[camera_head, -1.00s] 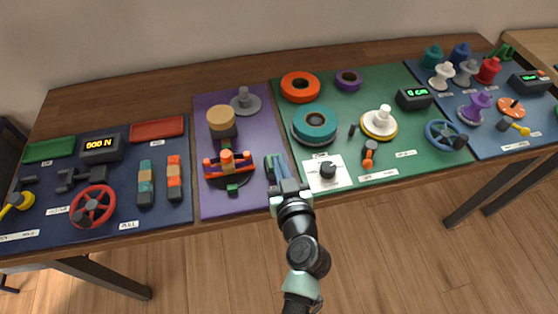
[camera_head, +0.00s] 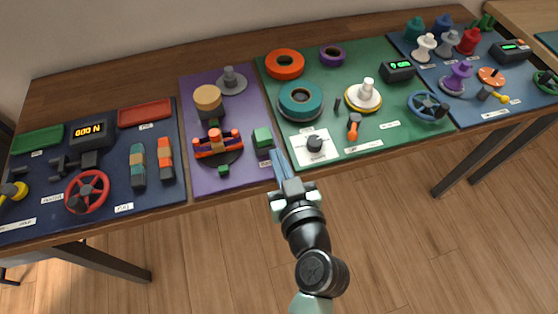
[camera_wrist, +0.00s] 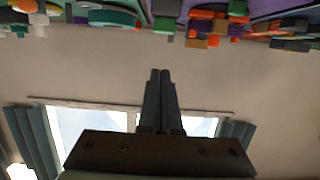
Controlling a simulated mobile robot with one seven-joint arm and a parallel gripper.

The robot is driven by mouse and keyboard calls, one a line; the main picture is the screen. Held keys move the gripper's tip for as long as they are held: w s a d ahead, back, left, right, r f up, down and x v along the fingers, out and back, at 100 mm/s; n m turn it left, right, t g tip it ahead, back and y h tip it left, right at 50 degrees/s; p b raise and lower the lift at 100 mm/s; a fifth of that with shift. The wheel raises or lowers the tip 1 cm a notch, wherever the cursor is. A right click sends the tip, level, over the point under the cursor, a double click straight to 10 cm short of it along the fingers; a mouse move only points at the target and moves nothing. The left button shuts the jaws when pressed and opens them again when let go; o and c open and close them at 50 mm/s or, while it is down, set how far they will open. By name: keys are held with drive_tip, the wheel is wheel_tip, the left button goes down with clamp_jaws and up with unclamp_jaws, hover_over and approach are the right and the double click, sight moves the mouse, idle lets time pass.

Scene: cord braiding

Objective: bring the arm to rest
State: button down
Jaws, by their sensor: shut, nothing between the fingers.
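My gripper (camera_head: 281,158) is at the front edge of the table in the head view, near the line between the purple mat and the green mat. Its two blue-grey fingers are together with nothing between them. In the wrist view the gripper (camera_wrist: 160,75) also shows shut and empty, pointing at the wall. The mats' things appear along the top edge of that view, apart from the fingers. A green block (camera_head: 263,137) on the purple mat lies just left of the fingers in the head view.
A wooden table (camera_head: 100,75) bears a navy mat with a red handwheel (camera_head: 87,192), a purple mat with an orange-armed device (camera_head: 217,145), a green mat with a teal ring (camera_head: 300,101), and a blue mat at right. A white card with a dark knob (camera_head: 314,144) is close by. Floor in front is clear.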

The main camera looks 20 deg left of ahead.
drive_tip(key=shift+s+d+r, duration=0.1)
drive_tip(key=shift+s+d, duration=0.05)
drive_tip(key=shift+s, duration=0.1)
idle(0.4)
drive_tip(key=w+d+r+t+h+p, duration=0.1)
drive_tip(key=w+r+t, duration=0.1)
drive_tip(key=r, duration=0.9)
drive_tip(key=w+d+r+m+t+h+p, duration=0.1)
drive_tip(key=w+d+r+t+p, duration=0.15)
drive_tip(key=r, duration=0.75)
drive_tip(key=w+d+r+t+p, duration=0.1)
drive_tip(key=w+r+t, duration=0.2)
drive_tip(key=r, duration=0.8)
drive_tip(key=s+d+r+m+t+h, duration=0.1)
drive_tip(key=s+r, duration=0.3)
drive_tip(key=r, duration=0.5)
drive_tip(key=s+d+r+m+t+h+p, duration=0.1)
drive_tip(key=s+d+r+m+t+h, duration=0.1)
drive_tip(key=r, duration=0.7)
drive_tip(key=s+d+r+m+t+h+p, duration=0.1)
drive_tip(key=s+d+r+m+t+h, duration=0.1)
drive_tip(key=r, duration=0.7)
drive_tip(key=s+t+h, duration=0.1)
drive_tip(key=s+t, duration=0.1)
drive_tip(key=s, duration=0.1)
drive_tip(key=shift+s+d+r+m, duration=0.25)
drive_tip(key=shift+s+r+m, duration=0.05)
drive_tip(key=shift+r+m, duration=0.1)
drive_tip(key=shift+f, duration=0.1)
